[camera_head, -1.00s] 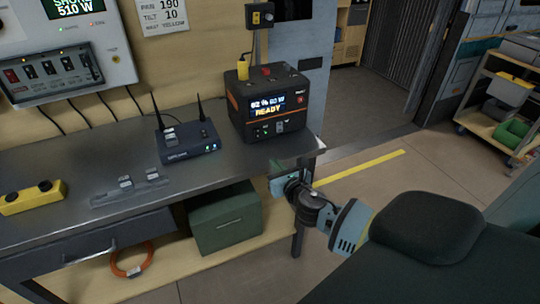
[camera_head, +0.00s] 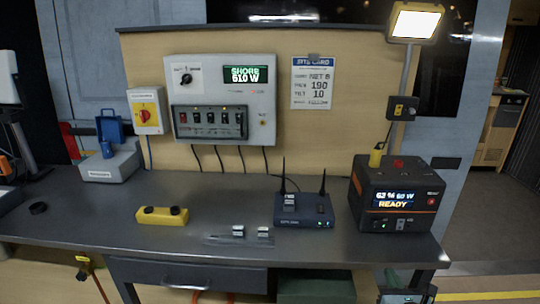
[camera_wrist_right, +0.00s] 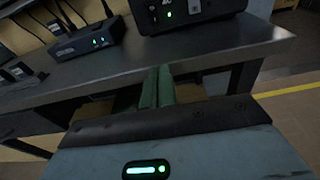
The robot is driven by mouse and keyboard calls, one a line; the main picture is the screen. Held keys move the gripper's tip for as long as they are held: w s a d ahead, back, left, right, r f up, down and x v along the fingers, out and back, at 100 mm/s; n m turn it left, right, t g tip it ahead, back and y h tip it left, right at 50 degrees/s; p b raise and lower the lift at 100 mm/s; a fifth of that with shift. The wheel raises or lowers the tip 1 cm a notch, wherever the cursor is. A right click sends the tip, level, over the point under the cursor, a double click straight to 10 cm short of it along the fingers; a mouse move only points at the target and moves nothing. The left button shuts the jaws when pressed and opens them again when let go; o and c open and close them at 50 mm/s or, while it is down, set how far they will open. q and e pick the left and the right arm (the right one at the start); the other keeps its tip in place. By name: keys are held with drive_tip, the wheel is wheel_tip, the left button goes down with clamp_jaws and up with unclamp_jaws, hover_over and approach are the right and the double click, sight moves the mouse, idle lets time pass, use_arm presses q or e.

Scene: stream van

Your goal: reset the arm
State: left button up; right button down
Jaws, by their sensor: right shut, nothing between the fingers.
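My right gripper (camera_head: 393,279) is at the bottom right of the head view, by the front edge of the bench (camera_head: 215,238). In the right wrist view its two green fingers (camera_wrist_right: 156,88) are together with nothing between them, pointing at the bench edge. Most of the right arm is cut off by the head view's lower edge. My left gripper is not in view.
A black power station (camera_head: 397,196) reading READY and a blue router (camera_head: 303,210) stand on the bench. A yellow two-button box (camera_head: 161,215) sits further left. A switch panel (camera_head: 221,98) is on the wall. Floor at right is open.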

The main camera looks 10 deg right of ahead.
drive_tip(key=s+a+f+m+g+y+p, duration=0.1)
drive_tip(key=s+a+f+m+g+y, duration=0.1)
drive_tip(key=s+a+f+m, duration=0.5)
drive_tip(key=s+a+f+m+g+y+p, duration=0.1)
drive_tip(key=s+a+f+m+g+p, duration=0.15)
drive_tip(key=s+m, duration=0.5)
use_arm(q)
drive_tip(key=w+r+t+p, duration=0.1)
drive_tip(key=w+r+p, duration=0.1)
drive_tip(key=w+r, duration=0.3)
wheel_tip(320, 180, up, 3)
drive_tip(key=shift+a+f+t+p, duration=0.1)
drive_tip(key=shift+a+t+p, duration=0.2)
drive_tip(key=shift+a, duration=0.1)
use_arm(e)
drive_tip(key=s+a+f+m+g+y, duration=0.1)
drive_tip(key=s+a+m, duration=0.4)
drive_tip(key=s+m, duration=0.3)
drive_tip(key=s+a+f+m+g+y, duration=0.1)
drive_tip(key=s+a+m+g, duration=0.1)
drive_tip(key=s+a+m, duration=0.3)
drive_tip(key=s+m, duration=0.4)
drive_tip(key=s, duration=0.5)
drive_tip(key=shift+f+y, duration=0.15)
drive_tip(key=shift+y, duration=0.25)
